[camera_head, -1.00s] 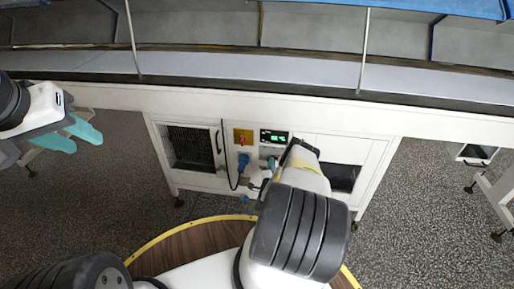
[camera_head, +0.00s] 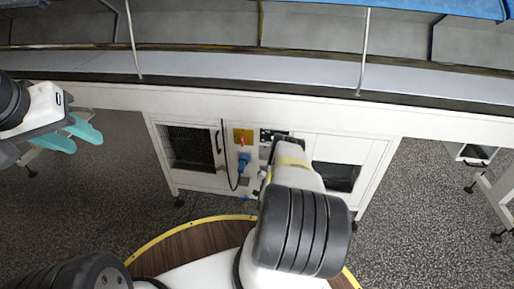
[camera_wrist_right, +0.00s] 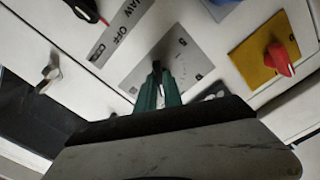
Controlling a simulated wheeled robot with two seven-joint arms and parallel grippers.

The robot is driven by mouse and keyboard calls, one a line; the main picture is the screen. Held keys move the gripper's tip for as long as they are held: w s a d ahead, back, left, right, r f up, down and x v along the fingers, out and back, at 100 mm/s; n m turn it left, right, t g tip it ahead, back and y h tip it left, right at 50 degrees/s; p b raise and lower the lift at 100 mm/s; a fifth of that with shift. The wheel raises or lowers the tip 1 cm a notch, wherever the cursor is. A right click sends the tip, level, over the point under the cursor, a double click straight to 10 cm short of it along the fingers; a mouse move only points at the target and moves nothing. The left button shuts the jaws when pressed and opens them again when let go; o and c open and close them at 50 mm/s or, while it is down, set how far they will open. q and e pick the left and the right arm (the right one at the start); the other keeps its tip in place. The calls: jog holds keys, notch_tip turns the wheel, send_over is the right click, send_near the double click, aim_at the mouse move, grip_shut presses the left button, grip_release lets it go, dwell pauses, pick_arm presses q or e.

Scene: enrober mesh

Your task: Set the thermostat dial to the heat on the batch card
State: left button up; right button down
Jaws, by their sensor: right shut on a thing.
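In the right wrist view my right gripper (camera_wrist_right: 157,84) has its teal fingers shut on the small dark dial (camera_wrist_right: 157,67). The dial sits on a grey plate (camera_wrist_right: 185,62) with printed numbers; the fingers hide much of it, and I cannot tell its setting. In the head view my right arm hides this gripper and the dial. A dark display (camera_head: 268,134) with green digits is partly covered by my arm, and its reading is not legible. My left gripper (camera_head: 88,140) is open and empty at the left, away from the cabinet. I cannot make out a batch card.
A red switch on a yellow plate (camera_head: 243,137) and a blue plug (camera_head: 243,161) with a black cable are left of the display. The conveyor (camera_head: 210,66) runs above the cabinet.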

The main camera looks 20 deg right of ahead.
jog(key=shift+n, duration=0.3)
jog(key=c, duration=1.5)
grip_release()
jog(key=v, duration=0.8)
jog(key=shift+d, duration=0.1)
